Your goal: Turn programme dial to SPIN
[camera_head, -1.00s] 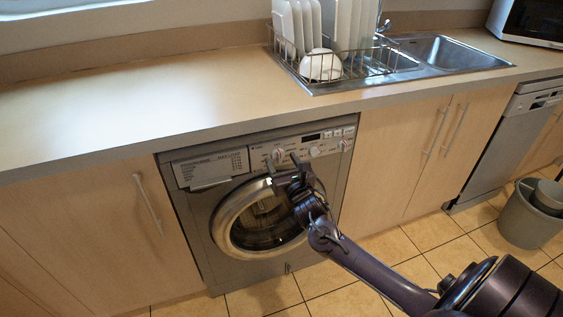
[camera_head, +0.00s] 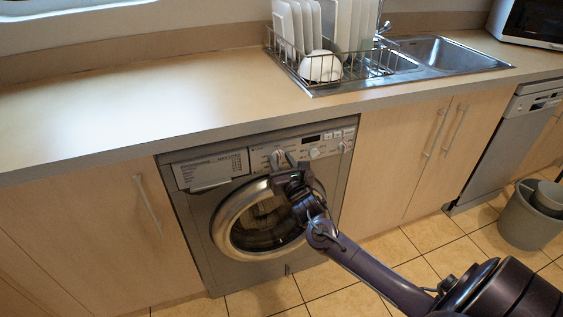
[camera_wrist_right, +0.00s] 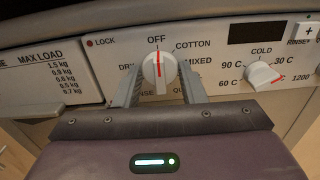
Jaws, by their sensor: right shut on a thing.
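The programme dial (camera_wrist_right: 158,70) is a round white knob on the washing machine's panel, with its red pointer line straight up at OFF. It also shows in the head view (camera_head: 278,156). My right gripper (camera_wrist_right: 159,66) has one grey finger on each side of the dial and is shut on it; it shows in the head view too (camera_head: 281,161). COTTON and MIXED are printed to the dial's right, and part of RINSE shows low on its left. I cannot read a SPIN label; the fingers cover some markings. My left gripper is not in view.
A white temperature dial (camera_wrist_right: 263,74) sits to the right of the programme dial, below a dark display (camera_wrist_right: 257,33). The washing machine's round door (camera_head: 226,225) is below the panel. The counter edge (camera_head: 120,150) overhangs above.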

